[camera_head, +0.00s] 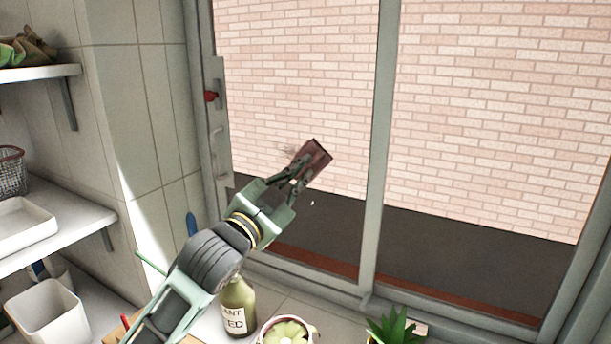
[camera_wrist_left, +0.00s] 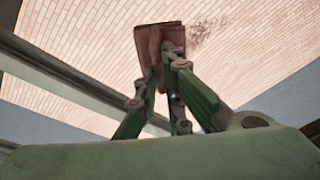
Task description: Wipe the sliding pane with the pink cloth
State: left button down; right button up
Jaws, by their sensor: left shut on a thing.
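My left gripper (camera_head: 299,172) reaches in from the lower left and is shut on the cloth (camera_head: 316,155), which looks a dark dusty pink or brown and is folded flat. The cloth is in front of the sliding pane (camera_head: 300,90); I cannot tell whether it touches the glass. A faint brownish smudge (camera_head: 288,150) shows on the pane just left of the cloth. In the left wrist view the cloth (camera_wrist_left: 160,42) sits between the fingertips (camera_wrist_left: 165,62), with the smudge (camera_wrist_left: 207,30) to its right. My right gripper is not in view.
The pane's grey frame has a handle (camera_head: 217,153) and a red latch (camera_head: 211,96) at left. Shelves (camera_head: 60,228) with a tray and basket are at left.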

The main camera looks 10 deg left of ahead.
pick_arm(q)
jog(key=a, duration=0.1)
jog(key=w+a, duration=0.1)
jog(key=a+p, duration=0.1)
jog(key=a, duration=0.1)
jog(key=shift+w+a+r, duration=0.1)
jog(key=shift+w, duration=0.25)
jog(key=a, duration=0.1)
jog(key=w+a, duration=0.1)
jog(key=a, duration=0.1)
jog(key=w+a+p, duration=0.1)
jog(key=a, duration=0.1)
jog(key=shift+a, duration=0.15)
jog(key=shift+s, duration=0.15)
jog(key=shift+s+r+v, duration=0.1)
jog(key=shift+r+v, duration=0.1)
jog(key=shift+v, duration=0.75)
jog(key=shift+s+r+v, duration=0.1)
jog(key=shift+r+v, duration=0.05)
jog(key=shift+v, duration=0.75)
jog(key=shift+r+v, duration=0.2)
jog(key=shift+v, duration=0.75)
jog(key=shift+s+d+f, duration=0.1)
jog(key=shift+d+f, duration=0.05)
jog(key=shift+d, duration=0.05)
